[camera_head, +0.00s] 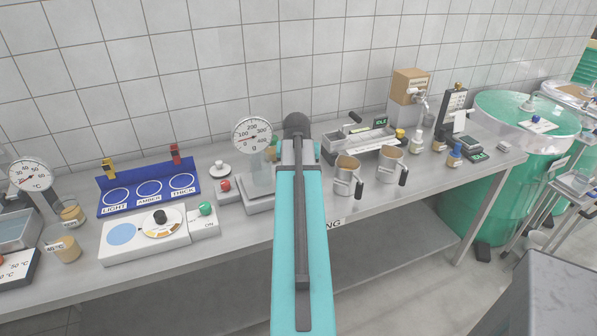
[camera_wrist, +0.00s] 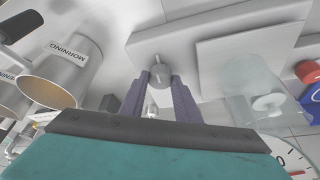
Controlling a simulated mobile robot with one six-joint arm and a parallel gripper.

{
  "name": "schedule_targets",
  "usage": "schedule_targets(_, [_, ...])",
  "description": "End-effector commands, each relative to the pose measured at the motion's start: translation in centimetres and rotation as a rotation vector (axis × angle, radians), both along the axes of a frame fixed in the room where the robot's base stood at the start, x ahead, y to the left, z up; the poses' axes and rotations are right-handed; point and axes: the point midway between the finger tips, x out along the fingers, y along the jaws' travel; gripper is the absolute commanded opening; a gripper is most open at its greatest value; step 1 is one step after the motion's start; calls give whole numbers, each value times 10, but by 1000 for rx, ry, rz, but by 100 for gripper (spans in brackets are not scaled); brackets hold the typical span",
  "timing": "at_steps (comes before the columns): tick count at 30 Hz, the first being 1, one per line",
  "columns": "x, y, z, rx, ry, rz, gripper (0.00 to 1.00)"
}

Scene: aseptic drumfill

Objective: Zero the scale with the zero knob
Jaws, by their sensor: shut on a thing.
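The scale has a round white dial (camera_head: 252,134) marked in grams, and a pale grey base (camera_head: 259,205) below it. My arm hides the right side of the base in the head view. In the wrist view part of the dial (camera_wrist: 290,158) shows upside down at the lower right; its exact reading is not clear. The zero knob (camera_wrist: 159,72) is a small grey cylinder on the side of the scale base (camera_wrist: 150,42). My gripper (camera_wrist: 160,82) is shut on the knob, one dark finger on each side. The head view does not show the fingers.
Two metal mugs (camera_head: 347,176) (camera_head: 391,164) stand just right of my arm; one, labelled MORNING, shows in the wrist view (camera_wrist: 66,72). A red knob (camera_head: 225,186) is left of the scale. A blue rack (camera_head: 135,178) and a white device (camera_head: 120,250) are farther left.

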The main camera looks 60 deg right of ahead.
Motion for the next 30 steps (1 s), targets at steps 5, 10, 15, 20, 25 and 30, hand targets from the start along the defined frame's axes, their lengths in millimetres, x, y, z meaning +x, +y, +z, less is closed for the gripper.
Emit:
schedule_targets(5, [-4,-1,-1,3,4,136,7])
schedule_targets(10, [-5,-2,-1,3,4,269,7])
schedule_targets(15, [-5,-3,-1,3,4,403,7])
schedule_targets(20, [-5,-4,-1,4,5,527,7])
schedule_targets(25, [-6,-5,-1,4,4,643,7])
schedule_targets(30, [-6,-5,-1,5,5,729,7])
